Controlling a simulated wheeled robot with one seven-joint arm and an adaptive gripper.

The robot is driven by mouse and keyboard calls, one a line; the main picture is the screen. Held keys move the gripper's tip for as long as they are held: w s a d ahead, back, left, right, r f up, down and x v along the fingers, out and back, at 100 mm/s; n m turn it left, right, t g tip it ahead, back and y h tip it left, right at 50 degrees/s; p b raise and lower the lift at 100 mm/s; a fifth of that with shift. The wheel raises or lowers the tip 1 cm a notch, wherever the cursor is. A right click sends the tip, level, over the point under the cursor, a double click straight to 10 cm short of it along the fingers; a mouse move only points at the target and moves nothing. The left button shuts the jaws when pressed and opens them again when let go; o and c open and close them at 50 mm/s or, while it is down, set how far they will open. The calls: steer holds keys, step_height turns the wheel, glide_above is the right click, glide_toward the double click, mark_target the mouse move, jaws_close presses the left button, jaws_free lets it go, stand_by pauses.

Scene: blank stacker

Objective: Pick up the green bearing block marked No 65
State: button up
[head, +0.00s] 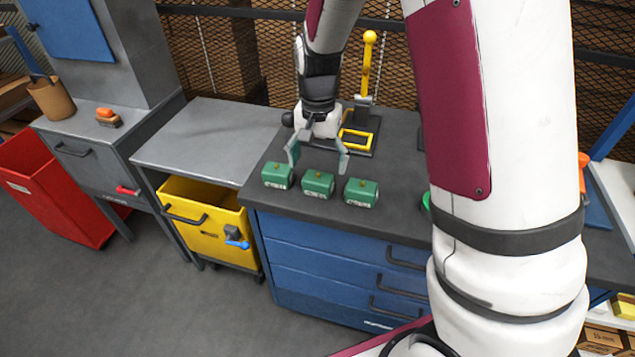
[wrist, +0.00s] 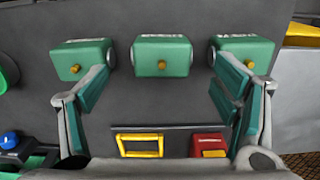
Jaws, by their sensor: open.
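Three green bearing blocks, each with a small brass knob on top, stand in a row on the dark bench top. In the head view they are the left block (head: 277,176), the middle block (head: 318,184) and the right block (head: 361,192). Their white front markings are too small to read, so I cannot tell which is No 65. My gripper (head: 318,161) is open and empty above and behind the row. In the wrist view its fingers spread either side of the middle block (wrist: 162,57), without visibly holding it.
Behind the blocks stands a lever press (head: 366,100) with a yellow handle and yellow frame (wrist: 139,145). A red item (wrist: 208,145) sits beside that frame in the wrist view. A yellow bin (head: 200,212) stands left of the blue drawers (head: 320,255). The grey table (head: 210,140) at left is bare.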

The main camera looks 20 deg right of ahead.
mark_target(318, 173)
steer(key=shift+w+d+f, duration=0.1)
steer(key=shift+w+f, duration=0.1)
steer(key=shift+f, duration=1.4)
steer(key=shift+w+f, duration=0.15)
steer(key=shift+f, duration=1.45)
steer(key=c, duration=1.9)
